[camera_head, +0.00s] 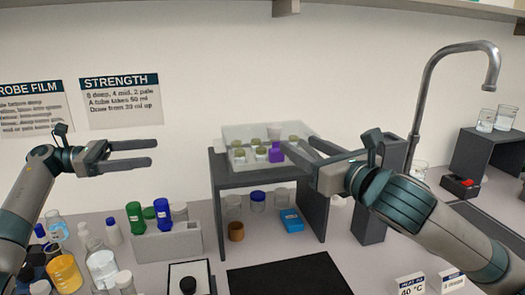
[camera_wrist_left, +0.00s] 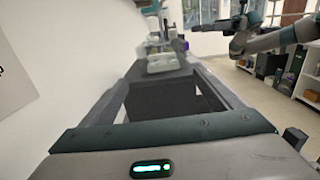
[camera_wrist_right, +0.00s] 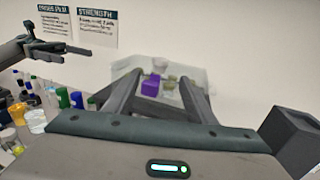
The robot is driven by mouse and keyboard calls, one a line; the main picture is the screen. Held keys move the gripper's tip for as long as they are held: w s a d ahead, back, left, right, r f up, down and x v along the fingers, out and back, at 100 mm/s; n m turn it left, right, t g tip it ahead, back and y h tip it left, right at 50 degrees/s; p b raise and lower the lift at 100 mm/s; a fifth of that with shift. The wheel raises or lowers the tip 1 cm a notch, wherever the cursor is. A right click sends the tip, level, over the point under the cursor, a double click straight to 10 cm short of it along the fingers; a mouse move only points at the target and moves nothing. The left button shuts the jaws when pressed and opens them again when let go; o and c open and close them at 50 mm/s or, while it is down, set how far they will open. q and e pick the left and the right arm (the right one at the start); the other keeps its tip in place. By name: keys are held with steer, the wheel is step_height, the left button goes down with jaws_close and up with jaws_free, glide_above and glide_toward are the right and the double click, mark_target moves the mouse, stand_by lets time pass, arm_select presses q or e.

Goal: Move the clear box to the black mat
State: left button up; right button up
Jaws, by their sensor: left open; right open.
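The clear box (camera_head: 232,135) stands on the dark raised shelf (camera_head: 222,178) at the middle of the head view. It holds several jars with olive lids and a purple item (camera_head: 277,152). It also shows between the fingers in the right wrist view (camera_wrist_right: 190,75). The black mat (camera_head: 290,279) lies on the counter below, in front of the shelf. My right gripper (camera_head: 298,150) is open at the right side of the box; I cannot tell whether it touches. My left gripper (camera_head: 155,152) is open and empty, left of the box and apart from it.
A grey rack (camera_head: 170,243) with green and blue capped bottles stands left of the mat. Several bottles and flasks crowd the left. Under the shelf are jars and a blue box (camera_head: 291,221). A tall faucet (camera_head: 425,95) rises at right. The mat's visible part is bare.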

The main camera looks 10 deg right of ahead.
arm_select(q)
steer(key=d, duration=1.1)
steer(key=w+d, duration=0.1)
steer(key=d, duration=0.5)
steer(key=shift+d+r, duration=0.1)
steer(key=shift+d, duration=0.15)
arm_select(e)
glide_toward(266, 133)
steer(key=x, duration=0.3)
steer(key=r+x, duration=0.1)
steer(key=x, duration=0.3)
steer(key=r+x, duration=0.1)
steer(key=x, duration=0.2)
steer(key=shift+w, duration=0.25)
arm_select(q)
steer(key=c, duration=1.3)
arm_select(e)
jaws_close()
arm_select(q)
steer(key=shift+r, duration=0.1)
steer(key=shift+c, duration=0.8)
arm_select(e)
steer(key=shift+r, duration=0.15)
